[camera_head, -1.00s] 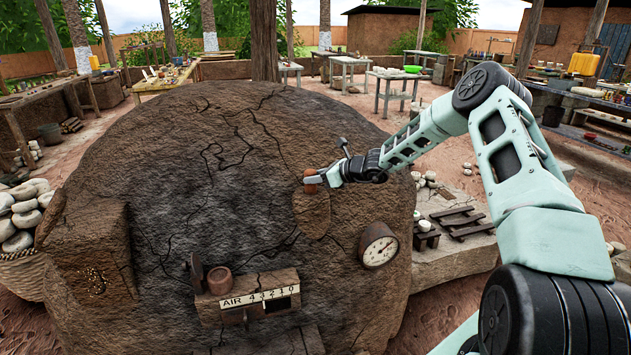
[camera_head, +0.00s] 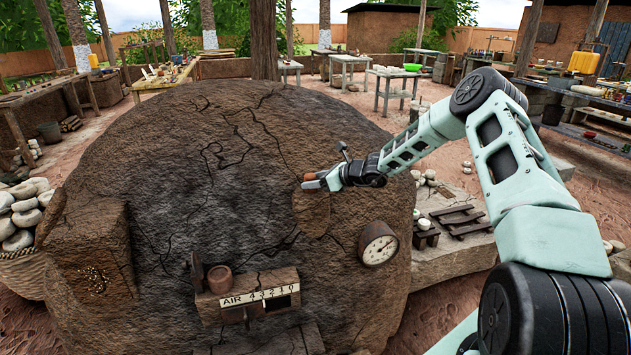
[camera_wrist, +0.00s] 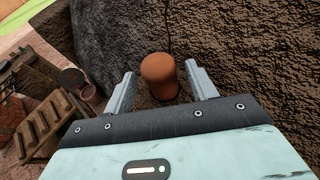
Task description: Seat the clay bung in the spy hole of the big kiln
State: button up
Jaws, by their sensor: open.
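The clay bung (camera_wrist: 159,78) is a short orange-brown plug with a rounded, wider head. In the wrist view it stands between the two fingers of my gripper (camera_wrist: 160,86), which is open with a gap on each side of the bung. The bung's far end meets the dark wall of the big kiln (camera_wrist: 240,60). In the head view the bung (camera_head: 309,177) shows small between the fingertips (camera_head: 313,181), at the upper end of a smooth brown patch (camera_head: 315,215) on the big kiln (camera_head: 190,170). The spy hole itself is hidden, and how deep the bung sits cannot be told.
A round dial gauge (camera_head: 378,243) is on the kiln right of the patch. Below is a ledge marked AIR (camera_head: 250,298) with a small clay cup (camera_head: 220,280). A low stone platform with wooden racks (camera_head: 458,220) stands to the right. Tables stand behind.

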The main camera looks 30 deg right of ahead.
jog(key=b+v, duration=0.2)
jog(key=v, duration=1)
jog(key=s+a+r+n+g+y, duration=0.15)
jog(key=a+n, duration=0.25)
jog(key=a, duration=0.4)
jog(key=a+r+n+g+y, duration=0.1)
jog(key=a+n+g, duration=0.2)
jog(key=a, duration=0.5)
jog(key=s+a+r+n+g, duration=0.1)
jog(key=s+a+n+g, duration=0.2)
jog(key=s+a+n, duration=0.45)
jog(key=s+a+n+g, duration=0.3)
jog(key=s+a+n, duration=0.15)
jog(key=a, duration=0.55)
jog(key=s+a+r+n+h, duration=0.1)
jog(key=s+n+h, duration=0.3)
jog(key=s+n, duration=0.5)
jog(key=s+a+r+n+g+h, duration=0.1)
jog(key=s+a+n+h, duration=0.3)
jog(key=s+n, duration=0.6)
jog(key=s, duration=0.7)
jog(key=shift+s+r, duration=0.2)
jog(key=shift+r, duration=0.05)
